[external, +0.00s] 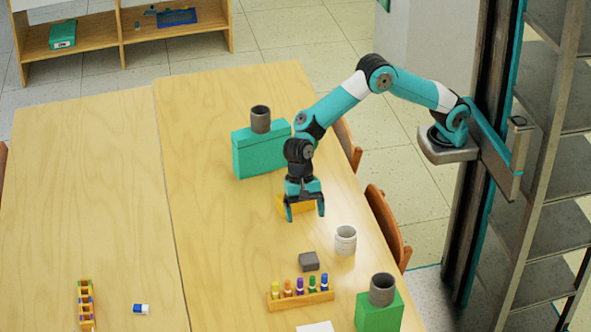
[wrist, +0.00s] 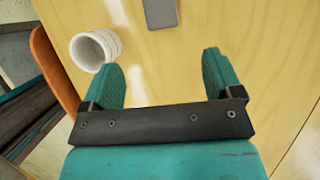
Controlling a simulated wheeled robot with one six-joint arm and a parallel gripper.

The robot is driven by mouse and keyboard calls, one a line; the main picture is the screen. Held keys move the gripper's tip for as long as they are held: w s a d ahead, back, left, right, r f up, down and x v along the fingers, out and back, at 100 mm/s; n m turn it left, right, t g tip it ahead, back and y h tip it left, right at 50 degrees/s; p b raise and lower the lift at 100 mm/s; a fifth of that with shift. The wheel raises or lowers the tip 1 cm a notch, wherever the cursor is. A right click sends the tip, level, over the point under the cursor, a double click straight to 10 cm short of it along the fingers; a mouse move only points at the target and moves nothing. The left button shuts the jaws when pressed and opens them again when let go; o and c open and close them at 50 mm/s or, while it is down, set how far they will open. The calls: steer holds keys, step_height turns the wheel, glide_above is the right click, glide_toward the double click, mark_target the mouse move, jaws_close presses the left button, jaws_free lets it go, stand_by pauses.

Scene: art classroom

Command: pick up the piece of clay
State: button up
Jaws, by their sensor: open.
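A small dark grey block (external: 309,261), which looks like the piece of clay, lies on the wooden table between a white cup and a rack of small bottles. It also shows at the top edge of the wrist view (wrist: 161,13), partly cut off. My gripper (external: 305,213) points down above the table, on the far side of the block and apart from it. In the wrist view my gripper (wrist: 163,66) has its two teal fingers spread with nothing between them.
The white ribbed cup (external: 345,241) stands right of the clay. The bottle rack (external: 302,299) is in front. Green boxes (external: 258,158) (external: 379,316) bear grey cups. The table's left half is mostly clear.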

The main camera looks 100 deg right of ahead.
mark_target(309, 258)
steer(key=x, duration=1.4)
steer(key=shift+a+p, duration=0.15)
steer(key=shift+p, duration=0.25)
steer(key=c, duration=1.1)
steer(key=shift+r, duration=0.1)
steer(key=shift+r, duration=0.1)
